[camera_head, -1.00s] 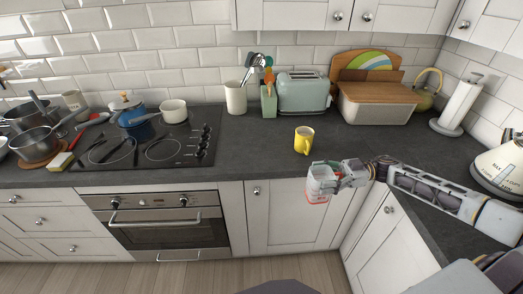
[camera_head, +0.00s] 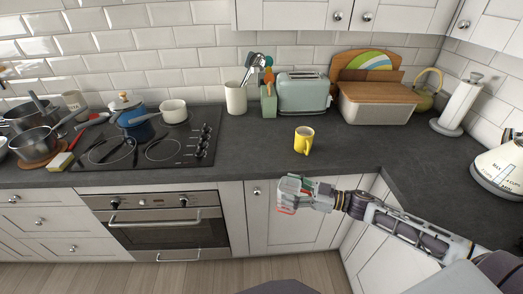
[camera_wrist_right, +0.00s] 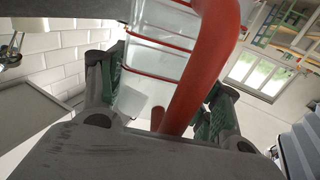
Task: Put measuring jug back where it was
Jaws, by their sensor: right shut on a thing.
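The measuring jug is clear with red markings and a red handle. In the right wrist view the clear jug (camera_wrist_right: 160,62) fills the space between the green-padded fingers, with the red handle running down in front. In the head view my right gripper (camera_head: 296,192) is shut on the jug (camera_head: 286,207), in front of the worktop edge and over the cabinet front, clear of any surface. The gripper hides much of it there. My left gripper is out of view.
A yellow mug (camera_head: 304,140) stands on the slate worktop (camera_head: 255,150) behind the gripper. A toaster (camera_head: 303,94), bread bin (camera_head: 375,104), paper towel holder (camera_head: 458,105) and kettle (camera_head: 500,168) stand further back and right. The hob (camera_head: 150,150) with pans is left. Worktop around the mug is free.

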